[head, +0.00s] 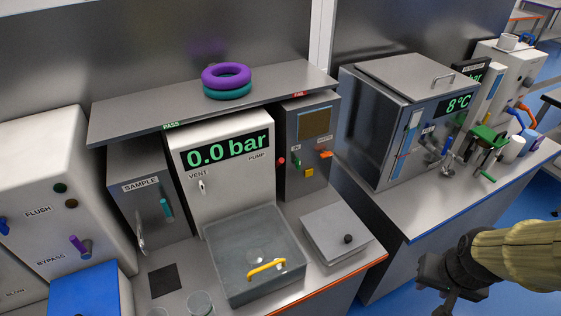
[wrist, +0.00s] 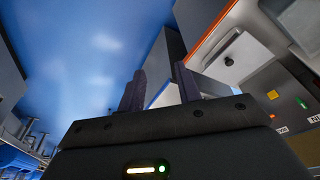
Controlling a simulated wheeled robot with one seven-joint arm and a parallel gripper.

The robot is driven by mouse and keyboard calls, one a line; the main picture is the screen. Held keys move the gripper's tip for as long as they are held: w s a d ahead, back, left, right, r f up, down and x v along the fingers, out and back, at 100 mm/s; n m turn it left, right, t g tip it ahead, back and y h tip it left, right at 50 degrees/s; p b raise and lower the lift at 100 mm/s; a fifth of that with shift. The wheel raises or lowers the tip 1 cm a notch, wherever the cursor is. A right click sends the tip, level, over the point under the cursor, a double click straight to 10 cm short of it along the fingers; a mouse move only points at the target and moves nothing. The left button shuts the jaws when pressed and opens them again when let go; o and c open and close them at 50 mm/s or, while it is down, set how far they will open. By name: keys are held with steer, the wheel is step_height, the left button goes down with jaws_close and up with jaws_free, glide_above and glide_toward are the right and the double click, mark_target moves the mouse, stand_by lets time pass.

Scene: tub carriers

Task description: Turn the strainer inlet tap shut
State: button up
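No label reading strainer is legible, so I cannot tell which fitting is the strainer inlet tap. On the right bench in the head view, a green-handled fitting (head: 488,137) stands beside a silver tap (head: 446,150). An orange lever (head: 526,108) sits on the pale cabinet behind them. On the left, a purple handle (head: 77,244) is on the BYPASS cabinet and a teal handle (head: 166,209) on the SAMPLE box. My gripper (head: 440,290) is in front of the right bench, apart from all of these. In the wrist view my gripper (wrist: 158,80) has its fingers apart with nothing between them.
A shelf (head: 120,124) holds purple and teal rings. The 8°C cabinet (head: 378,127) stands on the right bench (head: 420,207).

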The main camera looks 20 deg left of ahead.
steer(key=w+a+f+n+t+y, duration=0.2)
steer(key=w+a+f+n, duration=0.1)
steer(key=w+a, duration=0.3)
steer(key=w+a+f+n+t+y, duration=0.1)
steer(key=w+a+f+n+t, duration=0.25)
steer(key=w, duration=0.55)
steer(key=w+a+n+t+y+b, duration=0.1)
steer(key=a+y, duration=0.4)
steer(key=a, duration=0.3)
steer(key=w+a+n+t+y, duration=0.2)
steer(key=a+y, duration=0.3)
steer(key=a, duration=0.4)
steer(key=shift+w+a+f+y+b, duration=0.2)
steer(key=shift+w+y+b, duration=0.05)
steer(key=shift+y+b, duration=0.15)
steer(key=shift+n+t, duration=0.25)
